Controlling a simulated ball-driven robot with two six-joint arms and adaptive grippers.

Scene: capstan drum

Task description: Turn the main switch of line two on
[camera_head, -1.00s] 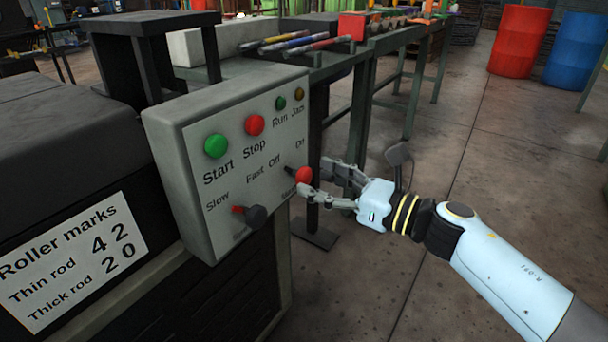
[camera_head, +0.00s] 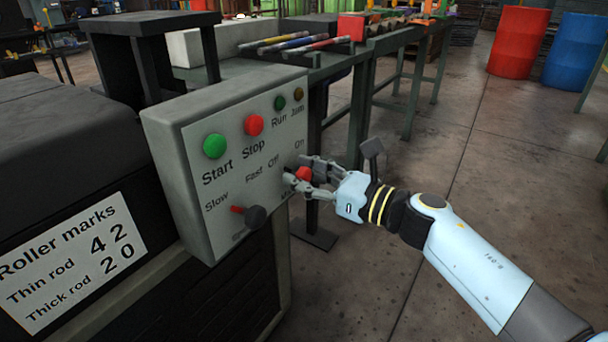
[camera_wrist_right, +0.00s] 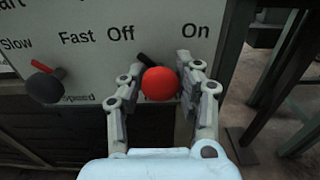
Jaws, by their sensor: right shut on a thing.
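The main switch on the grey control box is a short dark lever with a red ball knob (camera_head: 303,174). It sits at the panel's lower right, below the "Off" and "On" labels; the label under it is partly hidden. In the right wrist view, the red knob (camera_wrist_right: 160,84) is between the two fingers, and the dark stem runs up and left behind it, between "Off" and "On". My right gripper (camera_head: 301,171) is shut on the red knob, one finger on each side. My left gripper is not in view.
The control box (camera_head: 190,190) also carries a green Start button (camera_head: 215,146), a red Stop button (camera_head: 253,125), two small lamps and a dark-knobbed speed lever (camera_head: 255,216) left of the switch. A green bench (camera_head: 335,68) stands behind. The floor at right is open.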

